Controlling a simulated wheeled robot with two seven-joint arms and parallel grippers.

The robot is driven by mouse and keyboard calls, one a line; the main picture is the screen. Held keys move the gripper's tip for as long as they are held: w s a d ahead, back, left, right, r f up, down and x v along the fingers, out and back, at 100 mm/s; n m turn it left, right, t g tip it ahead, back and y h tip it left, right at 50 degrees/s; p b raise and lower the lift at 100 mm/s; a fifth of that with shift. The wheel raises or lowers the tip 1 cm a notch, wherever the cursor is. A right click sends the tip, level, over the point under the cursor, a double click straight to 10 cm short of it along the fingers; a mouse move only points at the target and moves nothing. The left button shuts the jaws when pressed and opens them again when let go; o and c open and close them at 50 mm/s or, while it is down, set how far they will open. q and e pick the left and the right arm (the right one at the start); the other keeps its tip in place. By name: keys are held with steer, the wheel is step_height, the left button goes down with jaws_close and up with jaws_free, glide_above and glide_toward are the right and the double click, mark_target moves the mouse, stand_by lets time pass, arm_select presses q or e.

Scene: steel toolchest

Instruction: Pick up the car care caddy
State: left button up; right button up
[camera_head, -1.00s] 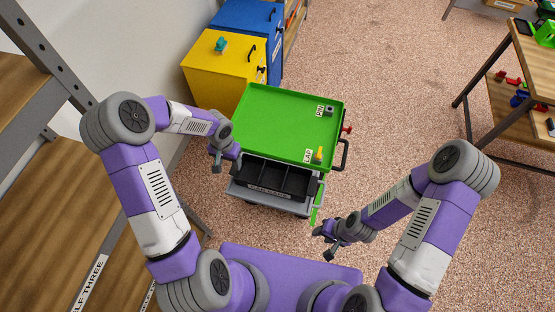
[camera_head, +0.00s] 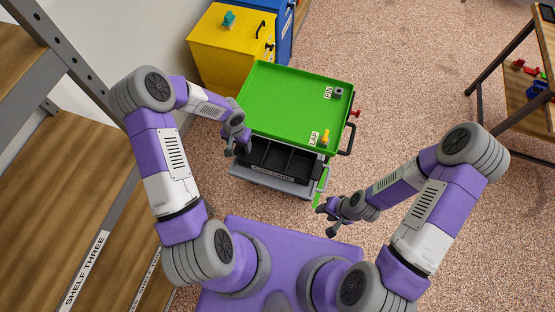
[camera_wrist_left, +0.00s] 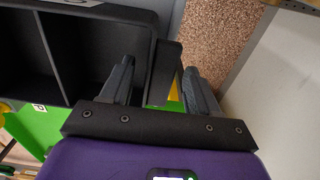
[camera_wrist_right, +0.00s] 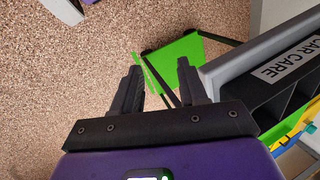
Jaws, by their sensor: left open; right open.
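The car care caddy (camera_head: 291,162) is a black open tray with compartments, at the front of the green-topped chest (camera_head: 285,95). Its "CAR CARE" label (camera_wrist_right: 291,61) shows in the right wrist view. My left gripper (camera_head: 236,148) is open at the caddy's left end. In the left wrist view the caddy's compartments (camera_wrist_left: 85,45) lie left, and a black strip at its end (camera_wrist_left: 163,72) appears between the open fingers (camera_wrist_left: 158,85); contact cannot be told.
The grey drawer edge (camera_wrist_right: 235,60) runs beside the caddy. A yellow cabinet (camera_head: 225,50) stands behind left, a wooden shelf (camera_head: 50,215) at left and a table (camera_head: 530,90) at right. The chest's side handle (camera_head: 349,140) sticks out right. Floor to the right is clear.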

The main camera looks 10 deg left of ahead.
arm_select(q)
jaws_close()
stand_by(0.3)
